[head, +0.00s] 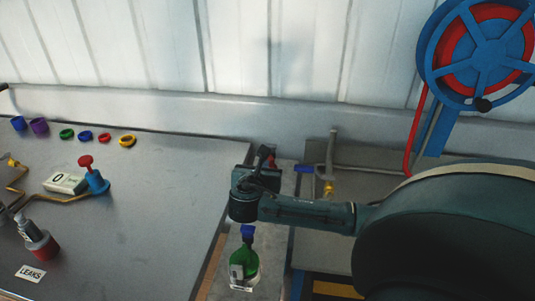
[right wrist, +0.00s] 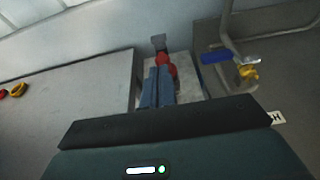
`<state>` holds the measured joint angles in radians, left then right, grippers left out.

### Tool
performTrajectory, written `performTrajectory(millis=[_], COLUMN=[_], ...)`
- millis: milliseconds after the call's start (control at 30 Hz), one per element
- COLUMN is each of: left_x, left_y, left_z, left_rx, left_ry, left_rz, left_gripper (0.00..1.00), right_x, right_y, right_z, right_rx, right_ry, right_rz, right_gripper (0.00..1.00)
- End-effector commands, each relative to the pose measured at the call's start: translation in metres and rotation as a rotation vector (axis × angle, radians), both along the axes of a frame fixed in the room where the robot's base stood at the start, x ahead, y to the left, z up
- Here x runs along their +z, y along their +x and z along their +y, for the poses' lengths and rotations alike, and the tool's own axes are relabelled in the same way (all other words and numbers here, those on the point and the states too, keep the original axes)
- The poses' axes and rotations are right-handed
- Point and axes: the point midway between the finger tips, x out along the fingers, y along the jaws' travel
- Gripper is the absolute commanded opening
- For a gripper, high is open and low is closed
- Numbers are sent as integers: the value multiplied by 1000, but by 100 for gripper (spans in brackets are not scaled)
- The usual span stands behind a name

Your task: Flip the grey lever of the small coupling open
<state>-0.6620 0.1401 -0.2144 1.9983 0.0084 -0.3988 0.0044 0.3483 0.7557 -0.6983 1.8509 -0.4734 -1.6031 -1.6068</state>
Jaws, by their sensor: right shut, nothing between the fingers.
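The small coupling shows as a red body (right wrist: 168,66) with a grey lever (right wrist: 158,43) standing up at its far end in the right wrist view. In the head view its red part (head: 271,161) and lever (head: 264,150) show just behind my right gripper, partly hidden by it. My right gripper (right wrist: 159,72) is shut and empty, its blue fingers side by side with the tips close in front of the red body. I cannot tell whether they touch it. My left gripper is not in view.
A green bottle (head: 243,263) with a blue cap stands in front of my right gripper. A blue-handled brass valve (head: 328,188) on a pipe is to the right, below a hose reel (head: 476,50). The left table (head: 150,200) carries coloured rings, a meter and fittings.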

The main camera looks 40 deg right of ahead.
Motion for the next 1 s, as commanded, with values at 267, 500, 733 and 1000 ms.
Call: performTrajectory(millis=[267, 500, 733, 1000], left_x=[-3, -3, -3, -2], left_y=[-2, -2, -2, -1], left_z=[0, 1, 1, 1], left_rx=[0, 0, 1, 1], left_ry=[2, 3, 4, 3], left_rz=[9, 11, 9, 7], left_gripper=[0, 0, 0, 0], right_x=[-10, -23, -29, -30], right_y=[20, 46, 58, 59], right_z=[-26, -58, -72, -74], right_rx=[-4, -3, 1, 1], right_ry=[-1, 2, 2, 2], right_rz=[1, 0, 0, 0], right_gripper=[0, 0, 0, 0])
